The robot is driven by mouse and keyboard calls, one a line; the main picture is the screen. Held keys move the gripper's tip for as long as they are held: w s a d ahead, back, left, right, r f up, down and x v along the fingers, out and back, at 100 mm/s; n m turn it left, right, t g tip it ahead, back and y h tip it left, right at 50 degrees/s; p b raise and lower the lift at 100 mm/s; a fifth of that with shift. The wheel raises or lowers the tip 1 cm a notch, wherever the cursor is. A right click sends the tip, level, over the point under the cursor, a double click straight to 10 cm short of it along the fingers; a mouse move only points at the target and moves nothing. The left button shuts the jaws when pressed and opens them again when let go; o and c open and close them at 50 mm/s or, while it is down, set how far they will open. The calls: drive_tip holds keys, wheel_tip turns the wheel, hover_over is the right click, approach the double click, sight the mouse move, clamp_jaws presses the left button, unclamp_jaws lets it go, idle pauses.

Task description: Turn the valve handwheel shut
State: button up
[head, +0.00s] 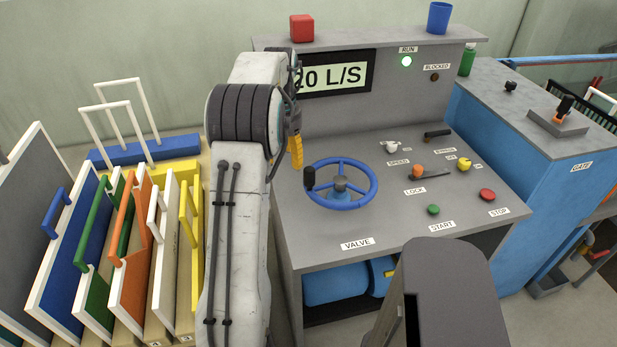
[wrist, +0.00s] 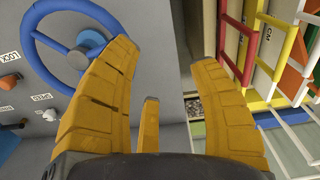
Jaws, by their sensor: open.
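The blue valve handwheel (head: 362,201) lies on the sloping grey console above the VALVE label, with a dark knob (head: 309,178) on its left rim. In the wrist view the handwheel (wrist: 30,35) is at the upper left, partly hidden behind a yellow finger. My gripper (wrist: 175,85) is open, its yellow fingers spread with nothing held between them. In the head view one yellow fingertip (head: 296,152) shows past my arm, up and left of the wheel, apart from it. The rest of the gripper is hidden behind my arm.
The console (head: 400,155) carries LOCK, START and STOP controls right of the wheel. A display (head: 335,75) reads "20 L/S", its left edge covered by my arm; the RUN lamp (head: 406,62) glows. Framed panels (head: 130,250) stand at left. A red block (head: 302,28) and blue cup (head: 439,18) sit on the ledge.

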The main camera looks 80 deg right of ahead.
drive_tip(key=m, duration=0.1)
hover_over(309, 181)
drive_tip(key=d, duration=0.2)
drive_tip(key=shift+w+a+f, duration=0.1)
drive_tip(key=shift+w+f, duration=0.05)
drive_tip(key=shift+f, duration=0.3)
drive_tip(key=shift+w+a+f, duration=0.1)
drive_tip(key=shift+w+f, duration=0.05)
drive_tip(key=shift+f, duration=0.3)
drive_tip(key=f, duration=0.5)
drive_tip(key=shift+s+f+p, duration=0.2)
drive_tip(key=shift+f+p, duration=0.1)
drive_tip(key=shift+f, duration=0.8)
drive_tip(key=shift+o, duration=0.2)
drive_tip(key=shift+d, duration=0.1)
clamp_jaws()
